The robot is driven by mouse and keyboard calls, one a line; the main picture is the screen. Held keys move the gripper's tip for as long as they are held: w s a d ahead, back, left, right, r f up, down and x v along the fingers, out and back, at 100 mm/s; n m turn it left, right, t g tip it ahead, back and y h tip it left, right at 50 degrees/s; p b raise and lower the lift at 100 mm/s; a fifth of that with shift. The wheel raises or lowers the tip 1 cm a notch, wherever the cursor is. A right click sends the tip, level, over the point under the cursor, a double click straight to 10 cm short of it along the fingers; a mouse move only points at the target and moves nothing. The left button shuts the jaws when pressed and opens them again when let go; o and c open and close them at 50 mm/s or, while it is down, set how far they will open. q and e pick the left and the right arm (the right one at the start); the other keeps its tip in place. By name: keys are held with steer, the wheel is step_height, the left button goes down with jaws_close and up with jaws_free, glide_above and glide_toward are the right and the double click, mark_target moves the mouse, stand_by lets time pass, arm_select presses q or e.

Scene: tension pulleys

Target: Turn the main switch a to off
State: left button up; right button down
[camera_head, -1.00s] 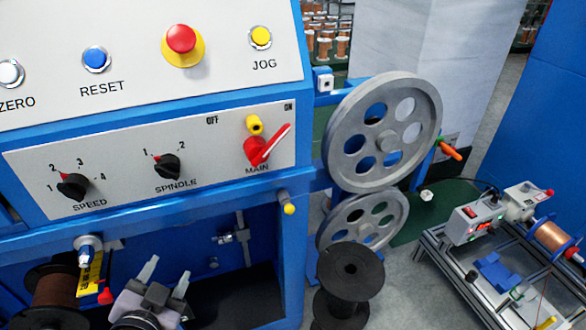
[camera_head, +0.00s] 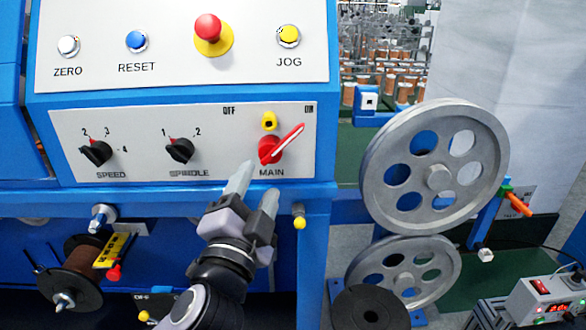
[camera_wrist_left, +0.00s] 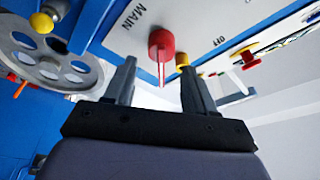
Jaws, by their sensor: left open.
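The main switch (camera_head: 270,150) is a red rotary handle on the grey panel, above the label MAIN. Its lever points up and right toward ON; OFF is printed at upper left. A yellow piece (camera_head: 269,121) sits just above it. My left gripper (camera_head: 253,185) is open and empty, just below and left of the switch, apart from it in the head view. In the left wrist view the red switch (camera_wrist_left: 161,44) shows beyond and between the two open fingers (camera_wrist_left: 158,80). My right gripper is not in view.
Black SPINDLE (camera_head: 180,150) and SPEED (camera_head: 96,152) knobs sit left on the same panel. A yellow-tipped knob (camera_head: 299,222) sticks out below right. A large grey pulley (camera_head: 436,140) stands at right. The red emergency button (camera_head: 208,28) is above.

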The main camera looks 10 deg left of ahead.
mark_target(268, 161)
arm_select(q)
steer(key=shift+w+d+r, duration=0.1)
steer(key=shift+w+r, duration=0.15)
steer(key=shift+w, duration=0.05)
steer(key=shift+x, duration=3.2)
jaws_close()
steer(key=shift+f, duration=0.1)
